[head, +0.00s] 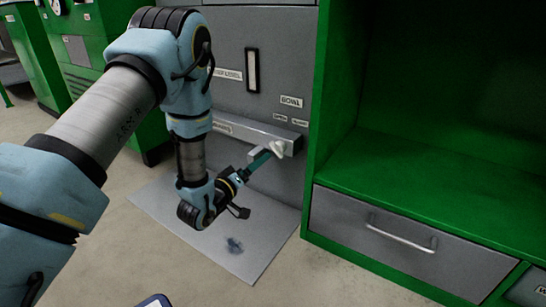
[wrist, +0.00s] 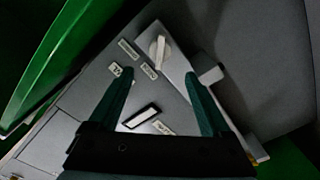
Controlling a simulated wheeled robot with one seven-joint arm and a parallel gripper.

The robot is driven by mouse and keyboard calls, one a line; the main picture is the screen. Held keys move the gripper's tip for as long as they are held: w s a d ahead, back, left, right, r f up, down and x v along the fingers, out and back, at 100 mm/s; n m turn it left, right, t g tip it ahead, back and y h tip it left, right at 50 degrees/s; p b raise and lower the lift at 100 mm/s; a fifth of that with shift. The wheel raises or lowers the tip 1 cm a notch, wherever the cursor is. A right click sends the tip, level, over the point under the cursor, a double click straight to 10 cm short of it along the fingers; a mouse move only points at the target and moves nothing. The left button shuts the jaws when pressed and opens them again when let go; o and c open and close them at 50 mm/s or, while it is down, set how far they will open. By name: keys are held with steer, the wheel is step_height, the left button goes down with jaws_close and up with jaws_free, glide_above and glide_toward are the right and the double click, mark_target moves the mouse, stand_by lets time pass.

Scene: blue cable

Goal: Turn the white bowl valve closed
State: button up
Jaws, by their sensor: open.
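The white bowl valve (wrist: 157,51) is a pale knob with a raised handle on a grey panel. In the wrist view it lies just beyond and between the fingertips of my gripper (wrist: 160,75), which is open with nothing between its fingers. In the head view my gripper (head: 262,158) reaches right and up to the white valve (head: 278,147) at the front of a grey ledge. The gripper partly covers the valve there, and I cannot tell whether they touch.
The BOWL label (head: 291,101) is on the grey panel above. A green cabinet (head: 440,180) with a grey drawer (head: 395,240) stands close on the right. A grey mat (head: 255,235) lies below on the floor.

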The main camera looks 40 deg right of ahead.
mark_target(274, 149)
steer(key=b+x, duration=0.3)
steer(key=x, duration=0.6)
steer(key=shift+d, duration=0.15)
jaws_close()
stand_by(0.4)
